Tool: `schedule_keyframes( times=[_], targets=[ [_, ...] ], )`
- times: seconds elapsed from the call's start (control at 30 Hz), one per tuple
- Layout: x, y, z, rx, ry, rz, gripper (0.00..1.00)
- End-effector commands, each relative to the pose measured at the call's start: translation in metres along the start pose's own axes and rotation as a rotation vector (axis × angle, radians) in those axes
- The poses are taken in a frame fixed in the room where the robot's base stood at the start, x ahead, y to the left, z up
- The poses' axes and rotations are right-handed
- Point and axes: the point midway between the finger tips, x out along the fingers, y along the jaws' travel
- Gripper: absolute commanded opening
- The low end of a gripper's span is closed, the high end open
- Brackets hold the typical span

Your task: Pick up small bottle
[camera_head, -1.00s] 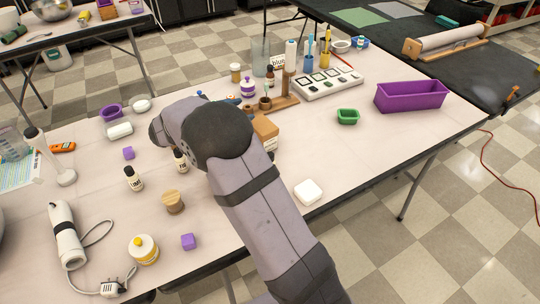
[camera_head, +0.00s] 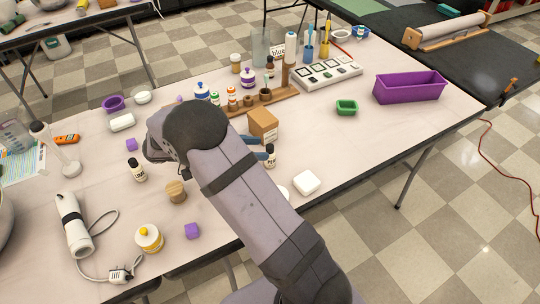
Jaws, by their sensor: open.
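Two small bottles with black caps and pale labels show. One small bottle (camera_head: 137,171) stands upright on the table, left of my arm and apart from it. Another small bottle (camera_head: 270,158) stands just right of my arm, near the brown box, with a dark item beside it that I cannot make out. My arm's rounded joint hangs over the table between them.
The brown box (camera_head: 263,124) and the wooden rack (camera_head: 262,102) stand behind my arm.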

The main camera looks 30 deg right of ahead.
Motion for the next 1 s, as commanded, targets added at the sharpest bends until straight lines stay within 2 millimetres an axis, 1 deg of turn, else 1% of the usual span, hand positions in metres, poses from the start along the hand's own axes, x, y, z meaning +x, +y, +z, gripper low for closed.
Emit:
schedule_keyframes(
  times=[0.17, 0.4, 0.5, 0.6, 0.8, 0.83, 0.87, 0.9, 0.97, 1.0],
  targets=[
    [0.011, 0.001, -0.001, 0.0, 0.002, 0.002, 0.4],
    [0.041, 0.003, -0.001, 0.001, 0.001, 0.002, 0.4],
    [0.049, 0.002, -0.001, 0.001, 0.0, 0.001, 0.4],
    [0.052, 0.002, 0.0, 0.001, 0.0, 0.0, 0.4],
    [0.052, 0.002, 0.0, 0.001, 0.0, -0.001, 0.4],
    [0.052, 0.002, 0.0, 0.001, 0.0, -0.001, 0.35],
    [0.052, 0.002, 0.0, 0.001, 0.0, -0.001, 0.28],
    [0.052, 0.002, 0.0, 0.001, 0.0, -0.001, 0.19],
    [0.052, 0.002, 0.0, 0.001, -0.001, -0.001, 0.04],
    [0.052, 0.002, 0.0, 0.001, -0.001, -0.001, 0.0]
  ],
)
